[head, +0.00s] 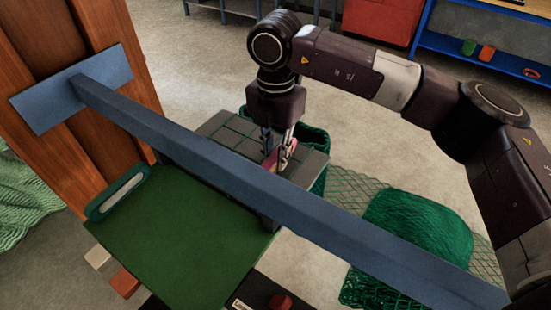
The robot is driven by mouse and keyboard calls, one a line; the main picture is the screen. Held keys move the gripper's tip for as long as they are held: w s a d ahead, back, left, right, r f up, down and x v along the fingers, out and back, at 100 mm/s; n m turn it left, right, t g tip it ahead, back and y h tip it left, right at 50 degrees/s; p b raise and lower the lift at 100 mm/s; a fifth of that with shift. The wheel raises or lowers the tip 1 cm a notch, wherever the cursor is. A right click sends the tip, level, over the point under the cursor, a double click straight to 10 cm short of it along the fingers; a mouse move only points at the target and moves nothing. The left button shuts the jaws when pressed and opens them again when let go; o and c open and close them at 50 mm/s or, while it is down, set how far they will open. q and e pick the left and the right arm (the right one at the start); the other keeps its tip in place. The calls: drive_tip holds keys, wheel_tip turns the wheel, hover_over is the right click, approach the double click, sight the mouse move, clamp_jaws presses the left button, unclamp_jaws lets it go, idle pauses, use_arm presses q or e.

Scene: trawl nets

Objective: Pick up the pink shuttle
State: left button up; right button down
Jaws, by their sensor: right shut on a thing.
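The pink shuttle (270,159) shows only in small part, between the fingers of my right gripper (283,158). The gripper points down and is shut on the shuttle, above or at the grey block-like stand (313,160). I cannot tell whether the shuttle still touches the stand. The blue bar hides what lies just below and in front of it. My left gripper is not in view.
A blue bar (240,180) crosses diagonally in front of the right gripper. A green board (170,235) holds a green shuttle-like piece (118,193) at its left edge. Green netting (420,225) lies on the floor at right. A blue shelf (480,58) stands behind.

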wheel_tip(320, 180, up, 11)
drive_tip(key=b, duration=0.3)
wheel_tip(320, 180, up, 7)
hover_over(275, 155)
drive_tip(key=shift+r, duration=0.6)
drive_tip(key=s+a+b, duration=0.3)
drive_tip(key=s+a, duration=0.3)
drive_tip(key=s, duration=0.4)
drive_tip(key=s+a+b, duration=0.2)
drive_tip(key=s+a, duration=0.5)
drive_tip(key=s, duration=0.2)
drive_tip(key=shift+s+b, duration=0.4)
idle(0.3)
drive_tip(key=shift+a, duration=0.1)
